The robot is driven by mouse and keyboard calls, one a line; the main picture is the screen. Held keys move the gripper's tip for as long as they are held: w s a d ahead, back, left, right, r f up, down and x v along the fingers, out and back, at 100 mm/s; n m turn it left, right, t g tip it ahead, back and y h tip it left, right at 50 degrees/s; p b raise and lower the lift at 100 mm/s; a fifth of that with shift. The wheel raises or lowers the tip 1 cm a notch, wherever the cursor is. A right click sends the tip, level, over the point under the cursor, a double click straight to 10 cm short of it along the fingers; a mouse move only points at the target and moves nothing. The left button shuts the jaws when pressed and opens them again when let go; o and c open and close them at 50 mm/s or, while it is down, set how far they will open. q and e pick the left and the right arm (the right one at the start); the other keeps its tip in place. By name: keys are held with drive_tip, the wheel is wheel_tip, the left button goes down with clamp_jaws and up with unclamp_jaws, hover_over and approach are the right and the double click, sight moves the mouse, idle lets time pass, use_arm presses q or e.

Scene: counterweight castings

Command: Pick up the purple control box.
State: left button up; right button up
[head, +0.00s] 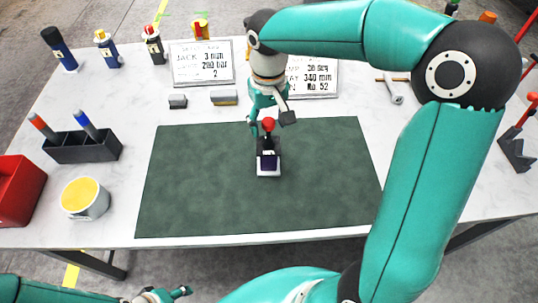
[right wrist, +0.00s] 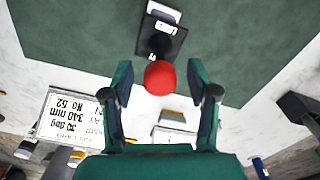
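The purple control box (head: 268,162) stands on the dark green mat (head: 190,190) in the head view. It has a dark body, a pale base and a red ball knob (head: 268,124). My right gripper (head: 271,123) is above the box, fingers pointing down, open on either side of the knob. In the right wrist view the knob (right wrist: 160,78) sits between the open fingertips, with gaps on both sides; the box (right wrist: 163,38) shows beyond it. My left gripper (head: 172,293) is at the bottom left edge, away from the box and partly cut off; its opening is unclear.
Two printed plates (head: 202,64) and small grey blocks (head: 224,97) are behind the mat. A black holder with pens (head: 82,147), a yellow-topped tin (head: 84,198) and a red bin (head: 18,188) stand left. The mat around the box is clear.

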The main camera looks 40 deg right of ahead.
clamp_jaws()
drive_tip(key=shift+r, duration=0.15)
idle(0.4)
